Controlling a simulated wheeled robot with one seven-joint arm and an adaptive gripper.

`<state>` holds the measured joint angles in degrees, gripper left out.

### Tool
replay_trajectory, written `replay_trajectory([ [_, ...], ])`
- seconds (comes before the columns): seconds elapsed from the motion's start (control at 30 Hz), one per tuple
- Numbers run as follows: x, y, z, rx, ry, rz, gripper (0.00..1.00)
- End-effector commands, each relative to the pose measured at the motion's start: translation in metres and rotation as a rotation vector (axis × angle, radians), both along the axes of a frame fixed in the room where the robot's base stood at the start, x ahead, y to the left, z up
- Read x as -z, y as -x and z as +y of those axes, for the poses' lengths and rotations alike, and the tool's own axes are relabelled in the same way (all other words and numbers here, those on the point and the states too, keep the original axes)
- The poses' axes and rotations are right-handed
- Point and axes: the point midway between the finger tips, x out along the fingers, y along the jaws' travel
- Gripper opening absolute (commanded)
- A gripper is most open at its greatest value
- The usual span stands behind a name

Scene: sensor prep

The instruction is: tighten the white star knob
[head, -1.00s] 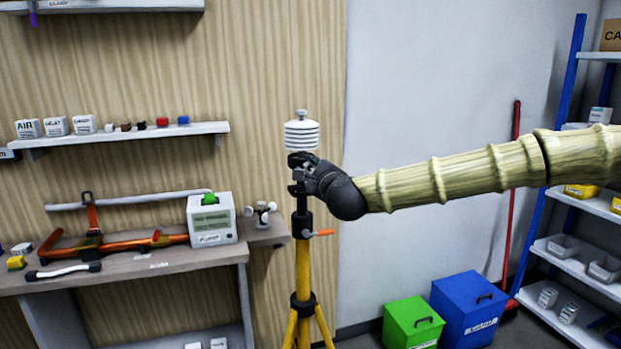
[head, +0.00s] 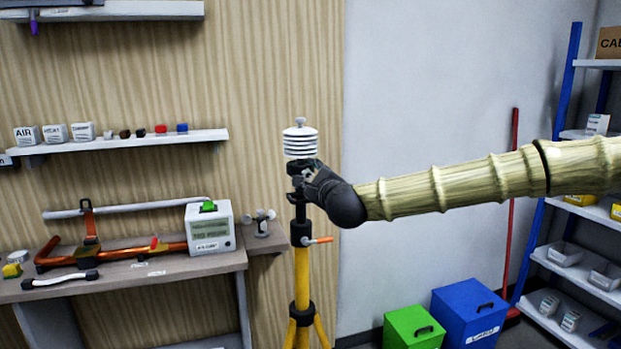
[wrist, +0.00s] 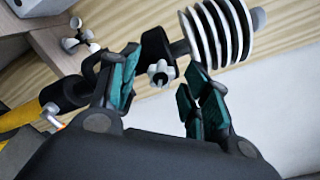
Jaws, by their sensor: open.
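The white star knob (wrist: 161,73) shows in the wrist view on the black clamp below the white louvred sensor shield (head: 300,143). My gripper (wrist: 158,92) is open, its two teal-padded fingers on either side of the knob with gaps to it. In the head view my gripper (head: 311,180) is at the top of the yellow tripod (head: 302,275), just under the shield. The knob is hidden there behind the gripper. The shield also shows in the wrist view (wrist: 218,32), tilted by the camera's angle.
A workbench (head: 130,274) at left holds a white meter box (head: 209,230), an orange frame and a small white-knobbed part (head: 262,222). An orange-handled lever (head: 319,240) sticks out from the tripod. Green (head: 413,327) and blue (head: 467,317) bins stand at lower right.

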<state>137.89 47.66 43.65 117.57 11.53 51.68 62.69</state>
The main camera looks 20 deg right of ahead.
Motion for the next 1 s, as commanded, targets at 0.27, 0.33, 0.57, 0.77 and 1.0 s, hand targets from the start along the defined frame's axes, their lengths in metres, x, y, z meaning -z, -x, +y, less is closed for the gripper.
replay_trajectory([
  [0.27, -0.002, 0.012, -0.001, 0.0, -0.001, -0.001, 0.48],
  [0.33, -0.002, 0.023, -0.001, -0.001, -0.001, -0.002, 0.48],
  [0.57, -0.003, 0.065, -0.004, -0.001, -0.001, -0.001, 0.48],
  [0.77, -0.004, 0.097, -0.006, 0.0, -0.002, -0.001, 0.48],
  [1.0, -0.004, 0.118, -0.007, 0.001, -0.001, -0.001, 0.48],
])
